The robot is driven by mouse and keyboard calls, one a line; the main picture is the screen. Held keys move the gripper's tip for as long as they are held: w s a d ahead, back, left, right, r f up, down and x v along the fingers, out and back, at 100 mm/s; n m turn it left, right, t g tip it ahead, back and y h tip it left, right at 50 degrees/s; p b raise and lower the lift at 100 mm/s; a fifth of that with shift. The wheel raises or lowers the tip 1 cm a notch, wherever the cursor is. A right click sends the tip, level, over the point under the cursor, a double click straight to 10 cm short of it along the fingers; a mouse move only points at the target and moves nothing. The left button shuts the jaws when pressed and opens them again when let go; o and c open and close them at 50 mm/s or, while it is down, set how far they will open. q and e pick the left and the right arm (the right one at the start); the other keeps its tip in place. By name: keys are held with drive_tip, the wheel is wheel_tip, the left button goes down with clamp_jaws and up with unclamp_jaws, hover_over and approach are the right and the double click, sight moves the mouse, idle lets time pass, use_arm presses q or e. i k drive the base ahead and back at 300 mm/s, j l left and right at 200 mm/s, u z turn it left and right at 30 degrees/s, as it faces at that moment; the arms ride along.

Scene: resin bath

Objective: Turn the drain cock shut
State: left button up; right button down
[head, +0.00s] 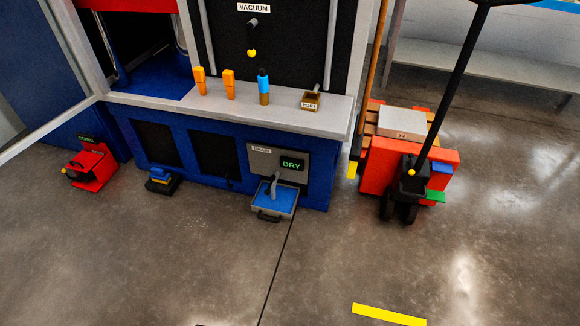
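The drain cock (273,184) is a small grey spout-like fitting low on the front of the blue cabinet. It sits below a grey panel (258,157) with a small label, apparently DRAIN, and a green display reading DRY (292,164). A grey tray (287,212) with a blue inside and a dark front handle stands on the floor under the fitting. The cock's lever is too small to make out, so I cannot tell its turn. Neither of my grippers is in view.
A foot pedal (162,181) and a red device (92,166) stand left. A pallet truck (405,185) stands right. The floor (180,265) in front is clear.

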sight(267, 191)
drive_tip(key=i+l+u, duration=0.1)
drive_tip(key=i+l, duration=0.25)
drive_tip(key=i, duration=0.2)
drive_tip(key=i+l, duration=0.35)
drive_tip(key=i, duration=0.15)
drive_tip(key=u, duration=0.05)
